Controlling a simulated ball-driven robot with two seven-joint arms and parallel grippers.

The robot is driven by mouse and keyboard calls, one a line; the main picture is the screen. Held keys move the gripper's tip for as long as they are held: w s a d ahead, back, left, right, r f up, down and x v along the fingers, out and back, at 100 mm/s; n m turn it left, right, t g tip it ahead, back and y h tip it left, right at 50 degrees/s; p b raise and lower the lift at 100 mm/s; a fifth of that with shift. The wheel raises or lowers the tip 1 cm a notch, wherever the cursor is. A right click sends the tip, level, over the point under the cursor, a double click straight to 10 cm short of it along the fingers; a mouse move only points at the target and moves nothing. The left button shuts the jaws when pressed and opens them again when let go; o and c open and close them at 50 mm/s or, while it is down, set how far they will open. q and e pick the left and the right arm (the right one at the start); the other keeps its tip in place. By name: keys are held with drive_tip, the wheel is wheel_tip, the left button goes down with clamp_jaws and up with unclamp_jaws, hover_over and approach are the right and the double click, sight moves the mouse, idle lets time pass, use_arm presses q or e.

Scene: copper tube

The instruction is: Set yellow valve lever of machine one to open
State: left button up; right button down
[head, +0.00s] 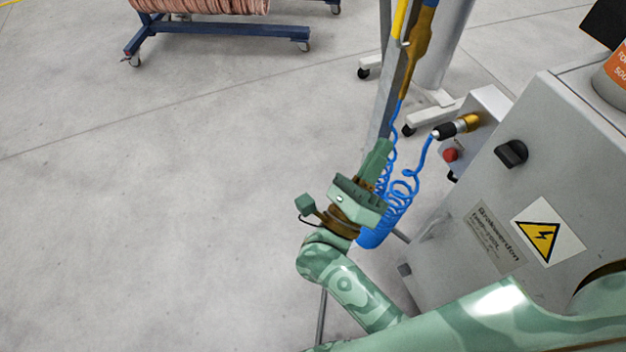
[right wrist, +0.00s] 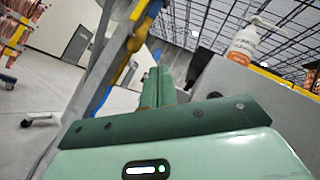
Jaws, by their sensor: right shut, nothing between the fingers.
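A yellow bar (head: 399,18), which looks like the valve lever, runs along the grey post at the top of the head view, beside a brownish-yellow fitting (head: 416,55). Its upper end is cut off, so its setting cannot be told. In the right wrist view a yellow part (right wrist: 137,12) shows on the post, beyond the fingers. My green right gripper (head: 380,147) is in front of the post, below the lever and apart from it. Its fingers, also in the right wrist view (right wrist: 160,72), are shut and empty. My left gripper is out of view.
A coiled blue hose (head: 400,192) hangs close beside the right gripper. A grey cabinet (head: 450,240) with a black knob (head: 511,153) and a warning sign (head: 541,233) stands at right. A blue wheeled rack (head: 220,30) is at the back. The floor at left is clear.

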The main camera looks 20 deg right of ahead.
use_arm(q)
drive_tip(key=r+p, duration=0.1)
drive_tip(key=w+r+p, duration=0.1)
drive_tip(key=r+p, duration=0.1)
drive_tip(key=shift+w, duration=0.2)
use_arm(e)
drive_tip(key=w+a+f+n+t+y, duration=0.2)
drive_tip(key=a+f+n+t+y, duration=0.1)
drive_tip(key=n+y, duration=0.6)
drive_tip(key=w+a+f+n+t+y, duration=0.2)
drive_tip(key=a+f+n+t+y, duration=0.2)
drive_tip(key=n+y, duration=0.5)
wheel_tip(320, 180, down, 3)
drive_tip(key=a+n, duration=0.2)
drive_tip(key=n, duration=0.4)
drive_tip(key=shift+w+y, duration=0.4)
